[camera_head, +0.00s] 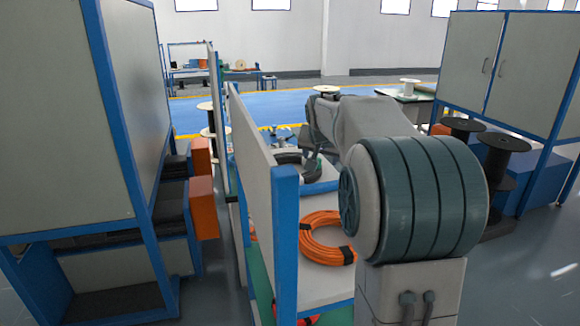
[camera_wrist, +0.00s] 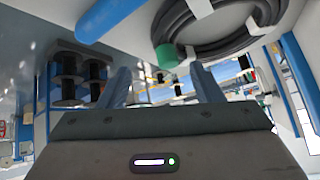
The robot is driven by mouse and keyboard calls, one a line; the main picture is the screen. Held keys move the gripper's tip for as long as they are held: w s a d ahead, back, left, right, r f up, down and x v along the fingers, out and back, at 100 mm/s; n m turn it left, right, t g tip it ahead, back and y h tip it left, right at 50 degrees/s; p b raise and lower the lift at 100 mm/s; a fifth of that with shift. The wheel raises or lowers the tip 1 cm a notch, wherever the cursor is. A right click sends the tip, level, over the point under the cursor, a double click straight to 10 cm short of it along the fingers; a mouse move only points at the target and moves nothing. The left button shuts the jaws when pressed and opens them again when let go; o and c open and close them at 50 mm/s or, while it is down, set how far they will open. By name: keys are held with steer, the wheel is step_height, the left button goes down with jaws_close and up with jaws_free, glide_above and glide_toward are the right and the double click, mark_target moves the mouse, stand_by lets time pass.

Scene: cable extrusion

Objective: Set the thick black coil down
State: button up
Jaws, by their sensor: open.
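The thick black coil (camera_head: 290,158) lies on a white shelf past the blue rail in the head view, partly hidden behind my arm. It also shows at the top of the wrist view (camera_wrist: 222,50) as several dark loops with a green piece. My gripper (camera_wrist: 162,85) is open, its two fingers apart with nothing between them. The coil is beside the fingers in the wrist view, with a visible gap. In the head view my arm hides the fingers.
An orange coil (camera_head: 326,240) with black ties lies on the near white shelf surface (camera_head: 315,282). A blue-edged upright panel (camera_head: 260,160) stands left of the shelf. Dark spools (camera_head: 505,160) stand at right by a cabinet. The blue floor (camera_head: 250,110) beyond is largely open.

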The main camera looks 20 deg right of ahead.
steer(key=shift+w+a+p+x, duration=0.15)
steer(key=shift+p+x, duration=0.45)
steer(key=shift+x, duration=1.15)
steer(key=shift+w+a+p+x, duration=0.15)
steer(key=shift+p+x, duration=0.4)
steer(key=shift+x, duration=1.25)
steer(key=shift+s+r, duration=0.1)
jaws_close()
steer(key=shift+r, duration=0.1)
